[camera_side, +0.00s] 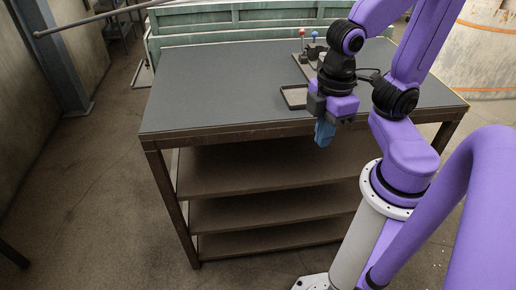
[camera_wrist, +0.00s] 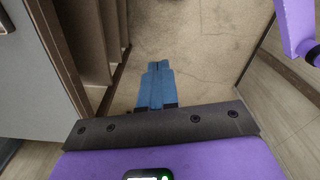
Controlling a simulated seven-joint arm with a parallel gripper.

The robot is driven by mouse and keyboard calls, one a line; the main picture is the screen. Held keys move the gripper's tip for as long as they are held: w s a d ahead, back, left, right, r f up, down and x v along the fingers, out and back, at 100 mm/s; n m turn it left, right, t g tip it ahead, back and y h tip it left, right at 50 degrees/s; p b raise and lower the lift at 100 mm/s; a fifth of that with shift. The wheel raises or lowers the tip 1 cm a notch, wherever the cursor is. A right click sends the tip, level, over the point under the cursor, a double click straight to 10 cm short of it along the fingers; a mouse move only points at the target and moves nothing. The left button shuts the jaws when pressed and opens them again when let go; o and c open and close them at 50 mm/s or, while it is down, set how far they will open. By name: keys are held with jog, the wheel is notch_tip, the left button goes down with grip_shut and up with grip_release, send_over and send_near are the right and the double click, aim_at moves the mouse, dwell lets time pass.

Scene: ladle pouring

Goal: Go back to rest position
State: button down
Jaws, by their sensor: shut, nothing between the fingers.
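My gripper (camera_side: 324,133) has blue fingers that point down, in front of the workbench's front edge and a little below its top. In the wrist view my gripper (camera_wrist: 159,68) shows its blue fingers together with nothing between them, over the bare floor. The workbench (camera_side: 225,85) has a dark grey top and open shelves beneath. Its edge and shelves also show at the left of the wrist view (camera_wrist: 60,50).
A small tray (camera_side: 292,97) lies on the bench behind my gripper. Small items with a red knob (camera_side: 302,32) and a blue knob (camera_side: 314,33) stand farther back. The bench's left half is clear. A green container (camera_side: 235,18) stands behind.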

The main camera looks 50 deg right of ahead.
jog(key=shift+s+f+n, duration=0.15)
jog(key=shift+s+n, duration=0.15)
jog(key=shift+s, duration=0.25)
